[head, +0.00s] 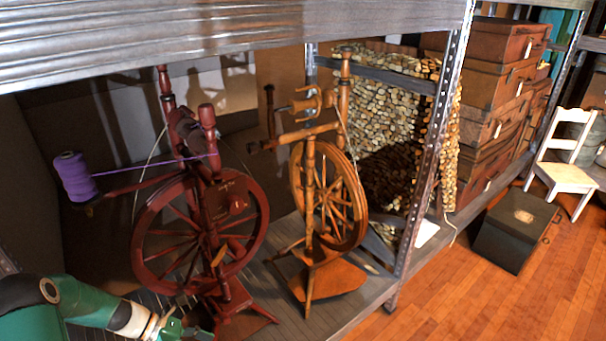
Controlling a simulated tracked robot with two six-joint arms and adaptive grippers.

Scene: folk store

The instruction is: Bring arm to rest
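My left arm comes in at the bottom left, green with a pale wrist. Its gripper (182,328) is at the bottom edge, partly cut off, in front of the base of a dark red spinning wheel (215,188). I cannot tell whether its fingers are open or shut, or whether it touches the wheel's base. No held object shows in the visible part. My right arm and gripper are not in view.
A lighter wooden spinning wheel (342,205) stands beside the dark one on a metal shelf (365,295). Purple thread runs from a spool (74,177). Stacked suitcases (490,90), a dark box (515,228) and a white chair (566,172) are right.

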